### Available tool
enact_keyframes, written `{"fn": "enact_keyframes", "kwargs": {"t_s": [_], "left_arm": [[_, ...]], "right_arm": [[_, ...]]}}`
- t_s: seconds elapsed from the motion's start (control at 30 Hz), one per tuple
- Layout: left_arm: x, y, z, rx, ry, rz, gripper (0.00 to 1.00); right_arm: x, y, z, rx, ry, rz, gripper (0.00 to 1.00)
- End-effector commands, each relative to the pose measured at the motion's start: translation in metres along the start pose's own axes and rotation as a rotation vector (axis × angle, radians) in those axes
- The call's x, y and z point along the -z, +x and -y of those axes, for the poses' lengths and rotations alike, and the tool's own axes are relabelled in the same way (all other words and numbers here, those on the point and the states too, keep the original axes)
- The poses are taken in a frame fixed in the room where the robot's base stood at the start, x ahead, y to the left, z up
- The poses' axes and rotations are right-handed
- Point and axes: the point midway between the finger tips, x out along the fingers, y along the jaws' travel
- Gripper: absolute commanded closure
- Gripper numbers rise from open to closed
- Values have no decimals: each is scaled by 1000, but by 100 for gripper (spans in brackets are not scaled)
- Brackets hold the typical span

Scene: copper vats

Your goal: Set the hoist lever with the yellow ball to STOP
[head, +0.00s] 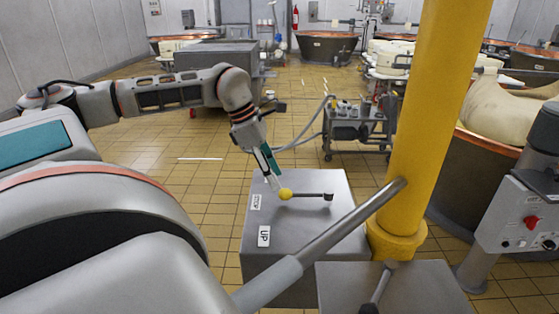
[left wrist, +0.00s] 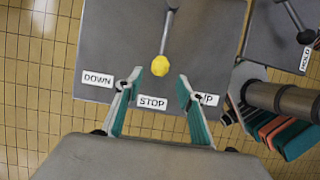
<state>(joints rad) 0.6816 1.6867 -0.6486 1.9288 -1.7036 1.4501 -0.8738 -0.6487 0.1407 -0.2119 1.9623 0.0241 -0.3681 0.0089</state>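The hoist lever is a dark rod with a yellow ball (head: 285,194) on its end, lying over the top of a grey box. In the left wrist view the ball (left wrist: 161,64) points toward the STOP label (left wrist: 152,101). The DOWN label (left wrist: 97,77) is to its left and the UP label (left wrist: 208,99) to its right. My left gripper (head: 273,181) is at the ball. In the left wrist view its fingers (left wrist: 159,82) are open, one on each side, with the ball just beyond and between the tips. Contact cannot be told. My right gripper is not seen.
A second grey box (head: 420,284) with another lever stands at the front right; a HOLD label (left wrist: 305,58) shows there. A yellow column (head: 428,120) rises behind it. A control box with a red switch (head: 531,223) is at far right. Tiled floor is clear at left.

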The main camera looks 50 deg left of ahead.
Motion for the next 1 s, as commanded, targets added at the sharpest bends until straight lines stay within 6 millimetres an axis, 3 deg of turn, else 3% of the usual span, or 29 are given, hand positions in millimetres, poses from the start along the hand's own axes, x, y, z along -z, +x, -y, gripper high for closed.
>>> {"fn": "enact_keyframes", "kwargs": {"t_s": [0.2, 0.4, 1.0], "left_arm": [[1, -42, -1, -3, -2, -1, 62], [0, -63, -1, -2, -1, 0, 62], [0, -66, 0, 0, 0, 0, 62]], "right_arm": [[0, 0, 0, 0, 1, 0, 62], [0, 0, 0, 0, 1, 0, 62], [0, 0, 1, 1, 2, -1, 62]]}}
